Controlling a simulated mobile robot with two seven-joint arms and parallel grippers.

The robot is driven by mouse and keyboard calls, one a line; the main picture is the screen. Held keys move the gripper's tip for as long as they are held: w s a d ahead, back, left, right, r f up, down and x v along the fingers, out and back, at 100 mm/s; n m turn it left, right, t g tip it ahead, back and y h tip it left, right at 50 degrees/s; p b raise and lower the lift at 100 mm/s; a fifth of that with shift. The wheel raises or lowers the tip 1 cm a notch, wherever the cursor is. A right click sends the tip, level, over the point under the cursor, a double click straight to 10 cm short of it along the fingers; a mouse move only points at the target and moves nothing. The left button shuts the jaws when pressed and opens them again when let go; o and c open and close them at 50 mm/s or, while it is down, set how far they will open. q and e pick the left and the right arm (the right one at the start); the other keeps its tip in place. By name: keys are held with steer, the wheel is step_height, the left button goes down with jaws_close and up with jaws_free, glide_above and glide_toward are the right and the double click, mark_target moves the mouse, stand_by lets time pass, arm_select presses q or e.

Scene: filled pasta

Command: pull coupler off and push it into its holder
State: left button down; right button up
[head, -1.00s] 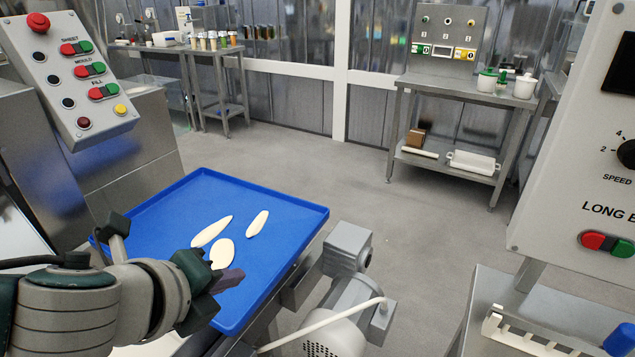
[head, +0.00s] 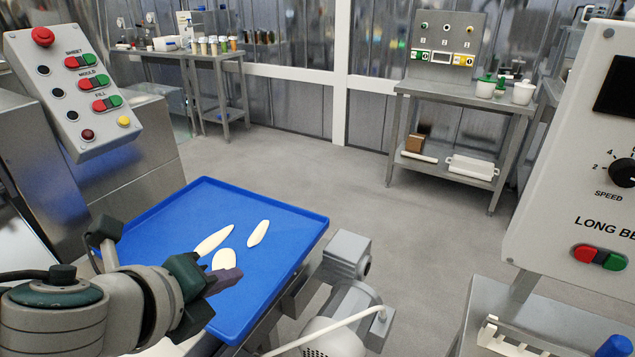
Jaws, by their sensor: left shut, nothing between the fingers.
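A grey motor unit (head: 347,254) stands just right of the tray. A white cable (head: 322,331) runs to a grey box (head: 381,320) on it; I cannot tell whether this connection is the coupler. A white slotted rack (head: 505,342) shows at the bottom right and is partly cut off; I cannot tell whether it is the holder. My right gripper is not in view.
The blue tray (head: 290,218) carries pale dough pieces (head: 258,233). A button panel (head: 75,95) stands at left, and a large control box (head: 570,185) at right. A blue object (head: 614,346) is cut off at the bottom right. Open floor (head: 400,220) lies beyond the motor.

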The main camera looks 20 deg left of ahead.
arm_select(q)
step_height(320, 180, up, 18)
steer(key=s+m+t+p, duration=0.1)
steer(key=m+t+p, duration=0.1)
steer(key=p, duration=1)
steer(key=shift+s+t, duration=0.35)
steer(key=shift+t, duration=0.25)
stand_by(3.0)
steer(key=shift+a+r, duration=0.1)
steer(key=shift+r, duration=0.05)
stand_by(0.4)
